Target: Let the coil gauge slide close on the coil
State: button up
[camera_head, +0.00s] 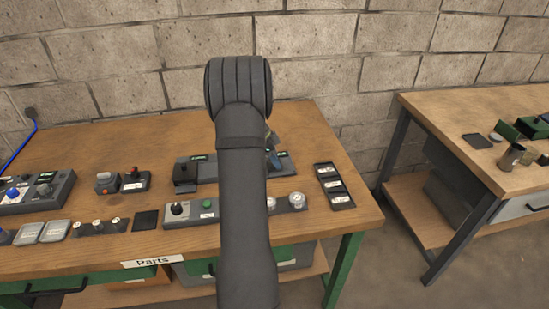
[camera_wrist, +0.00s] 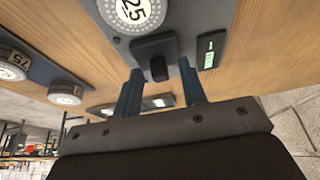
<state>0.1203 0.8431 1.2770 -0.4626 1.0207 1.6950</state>
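My gripper (camera_wrist: 160,70) is open in the wrist view. Its two blue fingers stand on either side of a small black upright knob (camera_wrist: 158,68), with a gap showing on each side. The knob sits on a dark block (camera_wrist: 153,47) on a grey gauge base (camera_wrist: 183,17). A round ribbed piece with a white face marked 25 (camera_wrist: 132,10), perhaps the coil, sits beside the block, cut by the top edge. A small green display (camera_wrist: 209,52) is on the other side. In the head view my arm hides most of the gauge; its right end (camera_head: 284,165) shows.
Another grey holder with white-faced round pieces (camera_wrist: 66,92) lies to the left in the wrist view. In the head view, a control box (camera_head: 190,212) stands in front and a black tray (camera_head: 334,186) lies right. Bare wood shows at the table's back right.

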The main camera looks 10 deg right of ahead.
jog(key=shift+c, duration=0.2)
grip_shut()
jog(key=shift+a, duration=0.85)
jog(key=shift+o, duration=0.2)
grip_release()
jog(key=v, duration=1.7)
jog(key=shift+r, duration=0.25)
